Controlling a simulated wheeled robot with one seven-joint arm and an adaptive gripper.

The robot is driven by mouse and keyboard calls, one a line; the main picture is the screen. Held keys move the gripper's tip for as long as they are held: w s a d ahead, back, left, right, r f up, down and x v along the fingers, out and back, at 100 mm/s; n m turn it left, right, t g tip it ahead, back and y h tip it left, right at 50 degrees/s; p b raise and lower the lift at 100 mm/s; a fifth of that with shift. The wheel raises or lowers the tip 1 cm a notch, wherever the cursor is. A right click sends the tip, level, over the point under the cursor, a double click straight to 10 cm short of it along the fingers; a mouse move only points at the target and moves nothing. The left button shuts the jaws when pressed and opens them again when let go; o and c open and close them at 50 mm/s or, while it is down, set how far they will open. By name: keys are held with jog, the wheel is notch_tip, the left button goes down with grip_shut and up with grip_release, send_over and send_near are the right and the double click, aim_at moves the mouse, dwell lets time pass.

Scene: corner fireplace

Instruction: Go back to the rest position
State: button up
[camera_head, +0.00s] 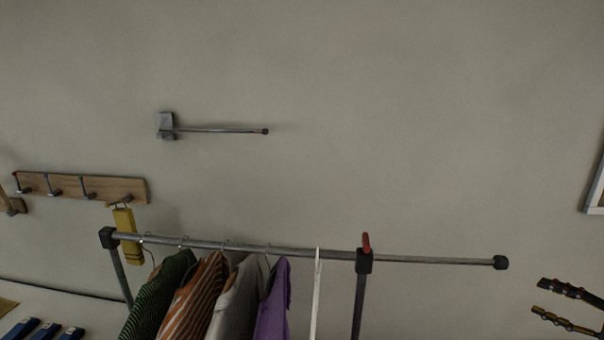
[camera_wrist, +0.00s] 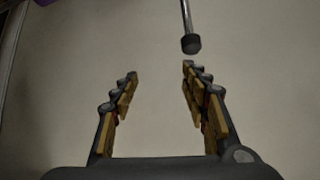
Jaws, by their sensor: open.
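My gripper (camera_head: 552,304) shows at the lower right edge of the head view, right of the end of the clothes rail (camera_head: 430,259). In the wrist view my gripper (camera_wrist: 158,80) is open, with its two fingers apart and nothing between them. The black end cap of a rod (camera_wrist: 191,44) shows just beyond the right finger in the wrist view. The rest of my arm is out of the head view.
Several garments (camera_head: 205,295) hang on the rail's left part. A red clip or hook (camera_head: 366,242) sits on the rail's post. A wooden hook board (camera_head: 112,187), a yellow item (camera_head: 126,237) and a wall rod (camera_head: 215,130) are at left. A framed edge (camera_head: 596,190) is at right.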

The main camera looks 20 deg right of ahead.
jog(key=s+a+f+m+g, duration=0.1)
jog(key=a+f+m+g, duration=0.15)
jog(key=a+f, duration=0.45)
jog(key=w+a+f+n+g+b, duration=0.3)
jog(key=a+f+g, duration=0.45)
jog(key=a, duration=0.45)
jog(key=w+a+n+h+b, duration=0.1)
jog(key=a+n+b, duration=0.5)
jog(key=a, duration=1.3)
jog(key=w+a+f+n+h+b, duration=0.1)
jog(key=a+n+h+b, duration=0.1)
jog(key=a+n+b, duration=0.4)
jog(key=a+n, duration=0.5)
jog(key=a, duration=0.8)
jog(key=shift+w+a+f, duration=0.2)
jog(key=shift+w+f, duration=0.05)
jog(key=shift+o, duration=0.3)
